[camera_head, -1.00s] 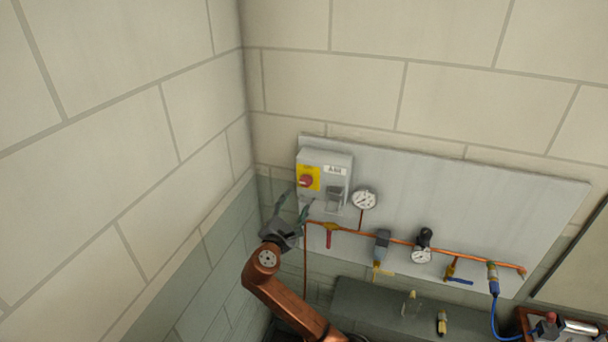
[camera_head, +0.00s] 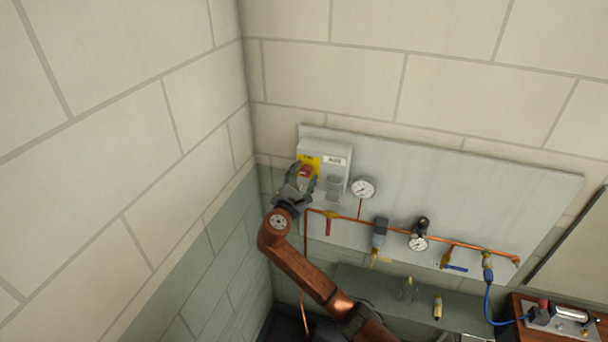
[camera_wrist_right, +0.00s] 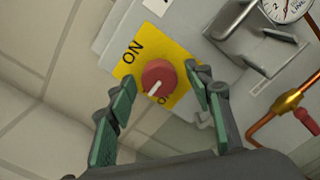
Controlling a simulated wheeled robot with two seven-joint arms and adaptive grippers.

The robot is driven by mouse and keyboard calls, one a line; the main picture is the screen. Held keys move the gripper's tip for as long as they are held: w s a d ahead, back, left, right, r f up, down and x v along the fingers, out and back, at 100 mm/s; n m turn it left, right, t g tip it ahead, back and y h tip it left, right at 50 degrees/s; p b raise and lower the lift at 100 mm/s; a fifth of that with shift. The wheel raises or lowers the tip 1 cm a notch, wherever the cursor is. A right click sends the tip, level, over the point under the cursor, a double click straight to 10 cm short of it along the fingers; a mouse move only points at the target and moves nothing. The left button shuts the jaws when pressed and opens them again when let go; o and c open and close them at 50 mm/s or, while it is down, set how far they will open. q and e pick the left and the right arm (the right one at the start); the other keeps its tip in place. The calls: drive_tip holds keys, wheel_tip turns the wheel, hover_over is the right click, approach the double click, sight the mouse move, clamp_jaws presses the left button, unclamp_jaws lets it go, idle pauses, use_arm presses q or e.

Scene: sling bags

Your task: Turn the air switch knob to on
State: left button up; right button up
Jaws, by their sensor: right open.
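The red air switch knob (camera_wrist_right: 159,77) sits on a yellow plate (camera_wrist_right: 178,52) marked ON, on the front of a grey switch box (camera_head: 335,172). The knob's white mark points down and left, away from the ON label, in the right wrist view. In the head view the knob (camera_head: 306,170) shows just above my right gripper (camera_head: 303,179). My right gripper is open, and its green-padded fingers (camera_wrist_right: 160,98) stand on either side of the knob, apart from it. My left gripper is not in view.
A grey panel (camera_head: 470,185) carries a gauge (camera_head: 363,188), a copper pipe (camera_head: 400,236), a red-handled valve (camera_head: 328,226) and a regulator (camera_head: 419,238). A metal bracket (camera_wrist_right: 240,32) juts from the box beside the knob. A wall corner lies close on the left.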

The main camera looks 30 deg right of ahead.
drive_tip(key=shift+c, duration=0.4)
drive_tip(key=c, duration=1.1)
drive_tip(key=m+b, duration=0.3)
drive_tip(key=shift+f+m, duration=0.2)
drive_tip(key=shift+m, duration=0.1)
drive_tip(key=m+b, duration=0.4)
drive_tip(key=m, duration=0.1)
drive_tip(key=shift+b, duration=0.4)
drive_tip(key=m+b, duration=0.5)
drive_tip(key=m, duration=0.1)
drive_tip(key=shift+r+m+b, duration=0.2)
drive_tip(key=shift+m+b, duration=0.9)
drive_tip(key=shift+m, duration=0.6)
